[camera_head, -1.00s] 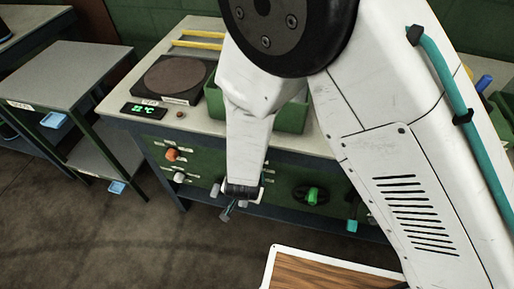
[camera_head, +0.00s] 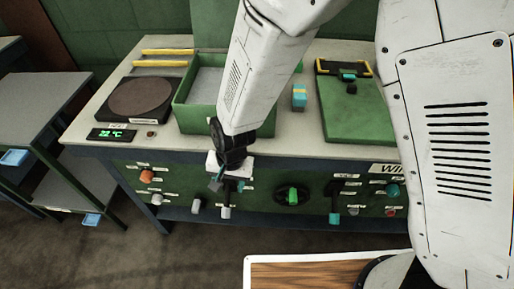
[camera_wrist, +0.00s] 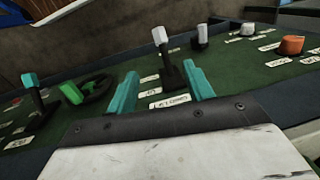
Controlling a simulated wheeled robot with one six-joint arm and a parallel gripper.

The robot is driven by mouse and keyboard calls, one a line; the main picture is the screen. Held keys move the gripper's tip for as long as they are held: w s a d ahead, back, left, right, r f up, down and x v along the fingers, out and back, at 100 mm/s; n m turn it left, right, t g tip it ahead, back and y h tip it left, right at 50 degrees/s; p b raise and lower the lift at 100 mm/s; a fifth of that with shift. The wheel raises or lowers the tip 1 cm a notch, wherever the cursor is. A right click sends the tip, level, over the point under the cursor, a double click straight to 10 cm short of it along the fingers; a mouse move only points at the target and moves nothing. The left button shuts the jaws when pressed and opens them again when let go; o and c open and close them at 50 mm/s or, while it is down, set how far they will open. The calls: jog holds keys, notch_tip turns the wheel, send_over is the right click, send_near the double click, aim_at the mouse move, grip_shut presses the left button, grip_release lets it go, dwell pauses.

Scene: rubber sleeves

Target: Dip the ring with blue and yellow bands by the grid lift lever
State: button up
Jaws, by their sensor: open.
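My gripper (camera_head: 228,186) is open in front of the bench's control panel; its two teal fingers (camera_wrist: 160,80) show in the wrist view. Between and just beyond them stands a lever with a black stem and pale grey handle (camera_wrist: 160,37), above a label that seems to read grid lift. The same lever (camera_head: 225,211) shows just below my gripper in the head view. No contact with it is visible.
The panel also carries a green handwheel (camera_head: 291,196), a teal-handled lever (camera_head: 334,217) and an orange knob (camera_head: 147,176). A round hot plate (camera_head: 140,97) and a 22 °C display (camera_head: 111,134) sit at left. A green board (camera_head: 365,122) lies at right. A wood-topped surface (camera_head: 310,275) is in front.

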jog(key=shift+n, duration=0.4)
jog(key=d+r, duration=0.2)
jog(key=r, duration=0.1)
jog(key=w+d+r, duration=0.1)
jog(key=d+r, duration=0.2)
jog(key=r, duration=0.1)
jog(key=w+d+r, duration=0.1)
jog(key=d+r, duration=0.2)
jog(key=r, duration=0.1)
jog(key=shift+w+r, duration=0.2)
jog(key=shift+s+d, duration=0.2)
jog(key=shift+s, duration=0.1)
jog(key=s+d+r, duration=0.4)
jog(key=d+r, duration=0.2)
jog(key=d, duration=0.2)
jog(key=s+d+r+t+h, duration=0.1)
jog(key=s+d+r, duration=0.4)
jog(key=d+r, duration=0.2)
jog(key=s+d+r, duration=0.5)
jog(key=d+r, duration=0.1)
jog(key=d, duration=0.4)
jog(key=shift+s+d+r+h, duration=0.2)
jog(key=shift+s+d+h, duration=0.05)
jog(key=shift+d+h, duration=0.05)
